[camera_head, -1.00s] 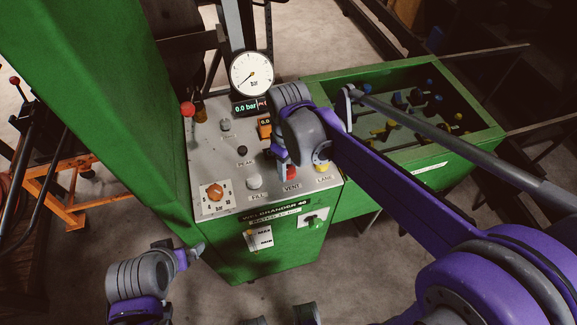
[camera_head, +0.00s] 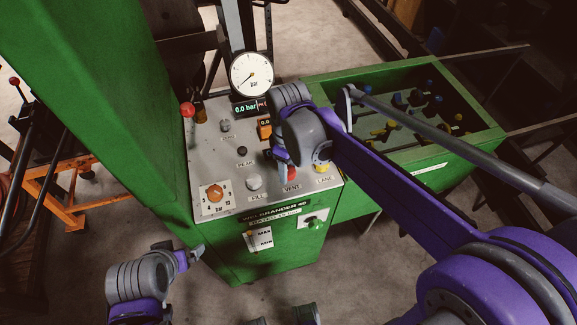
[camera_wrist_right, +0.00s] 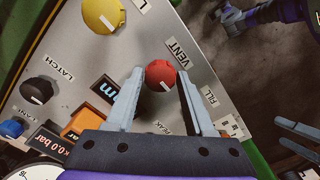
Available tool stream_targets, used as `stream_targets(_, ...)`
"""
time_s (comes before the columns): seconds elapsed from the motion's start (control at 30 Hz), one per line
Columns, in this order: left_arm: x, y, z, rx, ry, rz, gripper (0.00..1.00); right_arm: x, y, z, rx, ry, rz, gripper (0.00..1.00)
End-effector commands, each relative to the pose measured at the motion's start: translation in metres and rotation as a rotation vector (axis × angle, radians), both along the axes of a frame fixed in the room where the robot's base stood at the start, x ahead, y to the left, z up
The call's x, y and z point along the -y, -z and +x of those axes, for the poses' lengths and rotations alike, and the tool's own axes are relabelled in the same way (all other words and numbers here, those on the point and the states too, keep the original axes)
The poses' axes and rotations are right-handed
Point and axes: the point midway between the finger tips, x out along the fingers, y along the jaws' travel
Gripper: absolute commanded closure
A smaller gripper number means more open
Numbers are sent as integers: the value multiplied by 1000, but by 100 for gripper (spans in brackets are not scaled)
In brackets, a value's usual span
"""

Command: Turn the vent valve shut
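The vent valve is a red round knob (camera_wrist_right: 159,74) with a short white mark, beside the VENT label (camera_wrist_right: 177,50) on the sloping grey panel. In the head view the red knob (camera_head: 291,174) shows only partly, behind my right gripper (camera_head: 284,166). In the right wrist view the two fingers of my right gripper (camera_wrist_right: 159,75) stand apart, one on each side of the knob. I cannot tell whether either finger touches it.
A white FILL knob (camera_head: 254,183), a yellow LANE knob (camera_head: 322,167) and a black PEAK knob (camera_head: 242,151) sit close around the red one. A green tray (camera_head: 480,143) adjoins at right.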

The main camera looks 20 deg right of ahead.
Motion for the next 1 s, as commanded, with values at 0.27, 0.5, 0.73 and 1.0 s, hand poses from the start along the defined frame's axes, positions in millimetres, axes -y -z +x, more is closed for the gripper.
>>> stream_targets(0.27,0,0,0,0,0,0,0,0,0,0,0,1,0,23)
stream_targets(0.5,0,-1,0,1,0,0,0,0,-9,0,0,1,0,23)
stream_targets(0.73,0,-6,2,4,0,0,0,0,-52,0,1,1,1,23)
stream_targets(1.0,0,-9,3,6,0,0,0,0,-97,0,1,1,1,23)
